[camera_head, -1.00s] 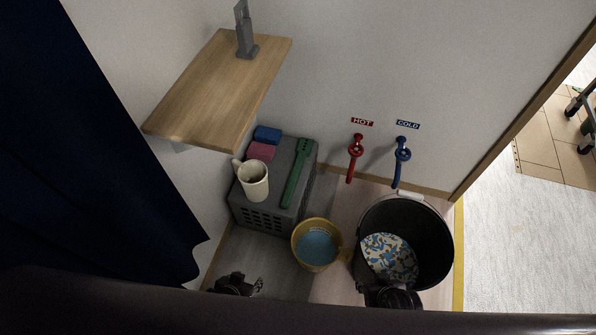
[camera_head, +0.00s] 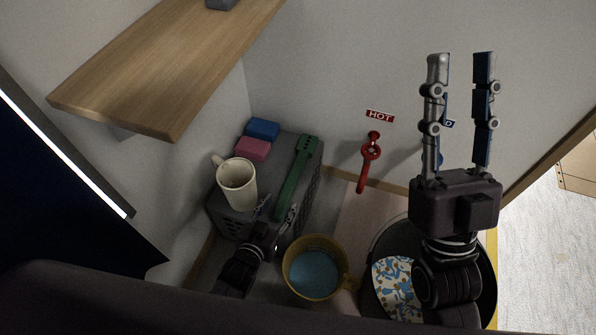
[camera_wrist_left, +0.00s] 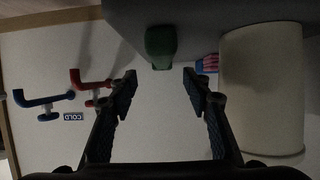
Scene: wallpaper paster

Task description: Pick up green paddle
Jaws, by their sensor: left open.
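The green paddle (camera_head: 297,178) lies lengthwise on top of the grey crate (camera_head: 230,222). In the left wrist view the paddle's near end (camera_wrist_left: 161,46) shows ahead, between my open fingers and beyond their tips. My left gripper (camera_head: 277,208) is open and empty, just in front of the paddle's near end and right of the cream mug; I cannot tell whether it touches the paddle. My right gripper (camera_head: 459,58) is raised at the right, its two fingers upright and apart, with nothing between them.
The mug (camera_head: 237,184) stands close by; it fills the right of the left wrist view (camera_wrist_left: 262,90). Pink (camera_head: 253,149) and blue (camera_head: 262,129) blocks lie behind it. A yellow basin (camera_head: 312,294) and a black bucket (camera_head: 484,281) stand in front. A wooden shelf (camera_head: 170,70) overhangs at left.

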